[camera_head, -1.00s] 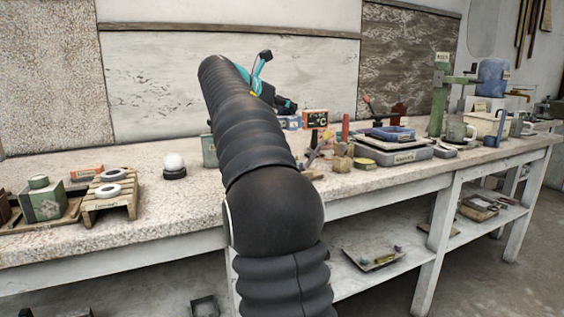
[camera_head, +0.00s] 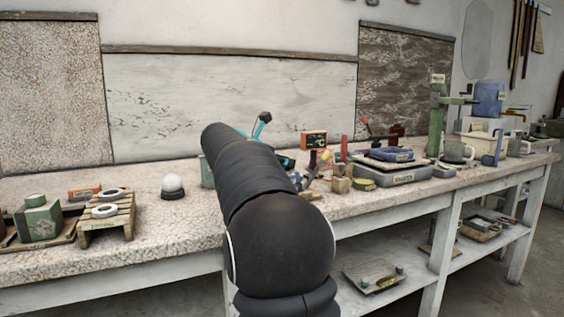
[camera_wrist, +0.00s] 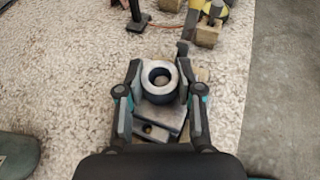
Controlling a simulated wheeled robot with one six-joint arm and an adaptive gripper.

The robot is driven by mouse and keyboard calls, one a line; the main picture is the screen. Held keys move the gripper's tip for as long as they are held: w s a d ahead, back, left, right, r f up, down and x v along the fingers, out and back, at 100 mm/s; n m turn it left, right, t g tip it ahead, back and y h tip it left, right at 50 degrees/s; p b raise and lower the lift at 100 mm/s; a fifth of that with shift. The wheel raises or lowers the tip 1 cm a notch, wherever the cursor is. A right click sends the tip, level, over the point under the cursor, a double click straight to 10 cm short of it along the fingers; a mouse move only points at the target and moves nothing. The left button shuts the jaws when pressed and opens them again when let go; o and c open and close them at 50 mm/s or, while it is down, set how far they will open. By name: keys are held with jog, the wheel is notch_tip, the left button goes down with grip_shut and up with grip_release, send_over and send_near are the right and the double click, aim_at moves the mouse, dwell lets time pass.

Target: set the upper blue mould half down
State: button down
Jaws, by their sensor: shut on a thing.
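In the wrist view my gripper (camera_wrist: 160,74) is shut on a round, ring-topped piece, the blue mould half (camera_wrist: 160,97). It has a pale rim, a dark bluish side and a round hollow in its top. Below it a grey metal block (camera_wrist: 150,131) with a dark hole sits on a wooden board; I cannot tell whether the two touch. In the head view my arm hides most of the gripper, and only a bit of bluish surface (camera_head: 296,180) shows beside it.
A black-handled tool (camera_wrist: 138,18) and a small wooden block (camera_wrist: 208,34) lie beyond the gripper. Bare bench lies left of the gripper.

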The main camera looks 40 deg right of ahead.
jog(key=c, duration=0.7)
grip_release()
jog(key=shift+c, duration=0.2)
jog(key=shift+f+b, duration=0.25)
jog(key=shift+b, duration=0.25)
jog(key=v, duration=1.4)
jog(key=shift+w+f+p, duration=0.2)
jog(key=shift+f+p, duration=0.1)
jog(key=shift+a, duration=0.1)
